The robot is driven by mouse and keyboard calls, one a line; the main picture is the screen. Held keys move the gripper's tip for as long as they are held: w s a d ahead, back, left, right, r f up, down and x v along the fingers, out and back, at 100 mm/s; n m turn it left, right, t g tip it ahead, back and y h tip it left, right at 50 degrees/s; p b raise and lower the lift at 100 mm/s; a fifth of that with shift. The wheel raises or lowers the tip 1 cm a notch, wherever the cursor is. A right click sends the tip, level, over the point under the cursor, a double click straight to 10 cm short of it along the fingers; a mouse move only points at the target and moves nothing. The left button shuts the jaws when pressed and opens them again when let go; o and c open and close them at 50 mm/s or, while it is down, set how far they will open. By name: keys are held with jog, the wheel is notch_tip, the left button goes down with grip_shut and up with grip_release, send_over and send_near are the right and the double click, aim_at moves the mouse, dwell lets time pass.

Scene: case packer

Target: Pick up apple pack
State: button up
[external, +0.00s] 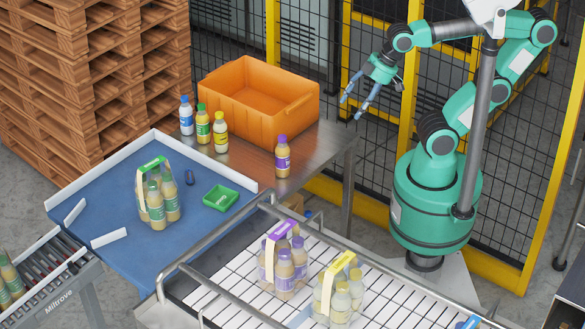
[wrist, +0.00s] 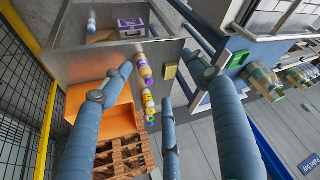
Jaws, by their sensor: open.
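A pack of several bottles with a green top carrier (external: 158,196) stands upright on the blue table; its green labels suggest apple, but I cannot read them. A pack with a purple carrier (external: 283,262) and one with a yellow carrier (external: 339,290) stand on the white slatted conveyor. My gripper (external: 352,107) is open and empty, in the air right of the orange bin, well away from every pack. In the wrist view its blue fingers (wrist: 160,78) are spread with nothing between them.
An orange bin (external: 223,104) and loose bottles (external: 203,124), including a purple-capped one (external: 283,158), stand on the metal table. Metal rails edge the conveyor; fencing stands behind me.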

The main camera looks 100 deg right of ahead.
aim_at(151, 161)
jog(key=shift+r, duration=0.1)
jog(key=w+a+r+n+p, duration=0.1)
jog(key=w+a+r+p, duration=0.15)
jog(key=w+r, duration=0.55)
jog(key=w+a+r+n+g+y+p, duration=0.15)
jog(key=w+r+p, duration=0.25)
jog(key=w, duration=0.8)
jog(key=w+a+r+n+t+p, duration=0.1)
jog(key=w+a+r+n+p, duration=0.15)
jog(key=w+r, duration=0.6)
jog(key=w+a+f+n+p, duration=0.1)
jog(key=w+a+f+p, duration=0.1)
jog(key=w, duration=0.9)
jog(key=w+a+f+n+g+y+p, duration=0.1)
jog(key=w+a+p, duration=0.3)
jog(key=w, duration=0.7)
jog(key=w+a+f+n+p, duration=0.1)
jog(key=w+a+f+p, duration=0.2)
jog(key=w+a, duration=0.4)
jog(key=w+f, duration=0.1)
jog(key=w, duration=0.3)
jog(key=shift+w+g, duration=0.2)
jog(key=shift+g, duration=0.15)
jog(key=shift+a, duration=0.1)
